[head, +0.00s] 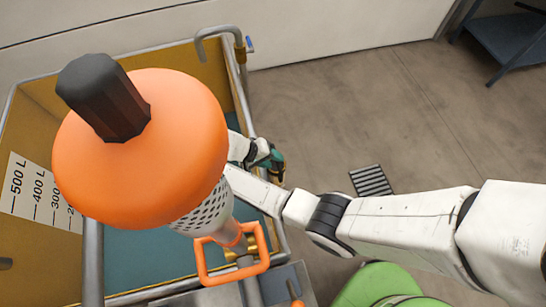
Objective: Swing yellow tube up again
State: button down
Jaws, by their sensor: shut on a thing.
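My gripper (274,166), with dark and teal parts, is at the right side of the tank, just past the white wrist. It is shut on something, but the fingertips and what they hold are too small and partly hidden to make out. I cannot pick out a yellow tube clearly. A large orange rounded body (165,170) with a black knob (103,98) and a perforated grey-white lower part (203,210) stands in front and hides much of the tank. An orange frame handle (262,240) is below it.
The tank has yellow walls (190,58), a grey rim rail and a 500 L scale (38,190). A bent grey pipe (214,30) rises at its far corner. A floor grate (370,181) and a green rounded thing (375,285) lie right.

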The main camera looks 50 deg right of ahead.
jog(key=c, duration=1.1)
grip_release()
jog(key=shift+w+a+f, duration=0.1)
jog(key=shift+w+a, duration=0.05)
jog(key=shift+a, duration=0.3)
jog(key=shift+w+a+f, duration=0.1)
jog(key=shift+w+a, duration=0.05)
jog(key=shift+a, duration=0.25)
jog(key=shift+w+a+r, duration=0.1)
jog(key=v, duration=0.9)
jog(key=shift+r, duration=0.2)
jog(key=shift+a+r+p, duration=0.15)
jog(key=shift+r+p, duration=0.45)
jog(key=shift+p, duration=0.05)
